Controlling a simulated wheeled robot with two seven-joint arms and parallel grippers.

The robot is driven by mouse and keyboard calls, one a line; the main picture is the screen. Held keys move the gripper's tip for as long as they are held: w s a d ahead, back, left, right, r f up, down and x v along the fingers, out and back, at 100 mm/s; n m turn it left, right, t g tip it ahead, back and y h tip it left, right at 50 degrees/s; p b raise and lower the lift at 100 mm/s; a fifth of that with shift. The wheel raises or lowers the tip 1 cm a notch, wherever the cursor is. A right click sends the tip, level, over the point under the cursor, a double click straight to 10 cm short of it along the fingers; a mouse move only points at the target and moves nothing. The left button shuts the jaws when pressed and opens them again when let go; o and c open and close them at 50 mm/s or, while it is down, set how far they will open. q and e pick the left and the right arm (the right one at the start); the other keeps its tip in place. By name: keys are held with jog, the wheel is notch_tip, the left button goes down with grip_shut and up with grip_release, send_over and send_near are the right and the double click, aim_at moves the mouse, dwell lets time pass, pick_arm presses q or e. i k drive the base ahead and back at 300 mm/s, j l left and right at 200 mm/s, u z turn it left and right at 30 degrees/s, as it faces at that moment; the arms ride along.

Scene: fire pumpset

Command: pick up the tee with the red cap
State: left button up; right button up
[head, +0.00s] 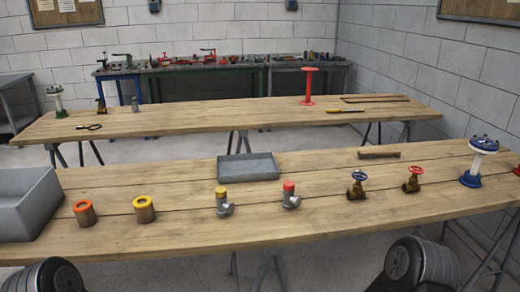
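The tee with the red cap (291,201) stands on the near wooden table, right of the middle. It is a grey metal fitting with a side outlet and a red top. A similar tee with a yellow cap (224,209) stands to its left. Both stand upright and apart from other things. Dark rounded parts of my arms show at the bottom left and bottom right corners. Neither of my grippers shows in the head view.
The near table (330,222) also holds a grey bin (25,215), orange-ringed (85,218) and yellow-ringed (144,214) cylinders, a shallow grey tray (248,168), a blue-handled valve (356,191), a red-handled valve (412,184) and a blue-and-white fitting (478,165). Bare wood surrounds the tees.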

aim_at(289, 200)
jog(key=i+l+z, duration=0.1)
jog(key=l+z, duration=0.2)
jog(key=l, duration=0.15)
jog(key=i+l+z, duration=0.25)
jog(key=l, duration=0.15)
jog(key=i+l+z, duration=0.1)
jog(key=l+z, duration=0.2)
jog(key=i+l+z, duration=0.25)
jog(key=l, duration=0.15)
